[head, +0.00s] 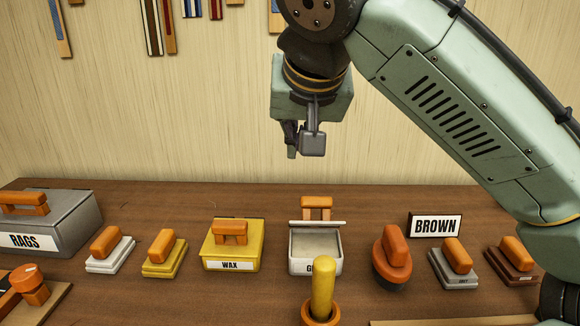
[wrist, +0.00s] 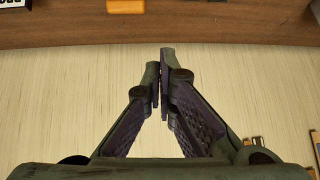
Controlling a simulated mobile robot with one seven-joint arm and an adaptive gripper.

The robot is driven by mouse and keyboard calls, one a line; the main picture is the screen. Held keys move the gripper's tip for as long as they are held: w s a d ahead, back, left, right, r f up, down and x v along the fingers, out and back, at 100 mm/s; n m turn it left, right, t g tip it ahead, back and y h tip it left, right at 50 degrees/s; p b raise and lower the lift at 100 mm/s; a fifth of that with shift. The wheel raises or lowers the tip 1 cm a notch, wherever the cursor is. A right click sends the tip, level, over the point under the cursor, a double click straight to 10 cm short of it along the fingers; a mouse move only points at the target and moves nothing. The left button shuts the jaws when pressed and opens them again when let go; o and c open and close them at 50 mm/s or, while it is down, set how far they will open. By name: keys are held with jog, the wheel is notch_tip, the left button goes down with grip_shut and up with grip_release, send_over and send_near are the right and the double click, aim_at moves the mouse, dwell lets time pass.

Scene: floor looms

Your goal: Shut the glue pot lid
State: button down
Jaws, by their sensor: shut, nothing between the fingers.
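The glue pot (head: 300,267) is a small whitish box on the brown table, right of centre in the head view. Its label is partly hidden behind a yellow handle; only a "G" shows. Its lid (head: 295,222) stands open at the back, with an orange handle (head: 316,203) behind its edge. My gripper (head: 303,150) hangs above and behind the pot, apart from it, against the wall. In the wrist view my gripper (wrist: 160,75) has its fingers together, holding nothing. An orange piece (wrist: 127,5) at the top edge may be the lid handle.
The yellow handle (head: 322,283) stands upright in an orange holder before the pot. A closed yellow WAX box (head: 232,253) is at left, an orange-handled round brush (head: 393,255) at right. A BROWN sign (head: 435,225) and grey RAGS box (head: 75,225) stand farther out. The air above is clear.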

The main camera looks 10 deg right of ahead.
aim_at(319, 202)
jog(key=shift+m+g+h, duration=0.3)
jog(key=shift+g+h, duration=0.3)
jog(key=w+d+f, duration=0.1)
jog(key=f, duration=0.2)
jog(key=w+d+f, duration=0.2)
jog(key=f, duration=0.1)
jog(key=w+d+f, duration=0.1)
jog(key=f, duration=0.3)
jog(key=shift+w+d+p, duration=0.25)
jog(key=shift+d+p, duration=0.15)
jog(key=shift+s+a+f, duration=0.15)
jog(key=shift+s+f, duration=0.6)
jog(key=shift+s, duration=0.1)
jog(key=shift+s+a+f, duration=0.15)
jog(key=shift+s+f, duration=0.2)
jog(key=shift+f, duration=0.2)
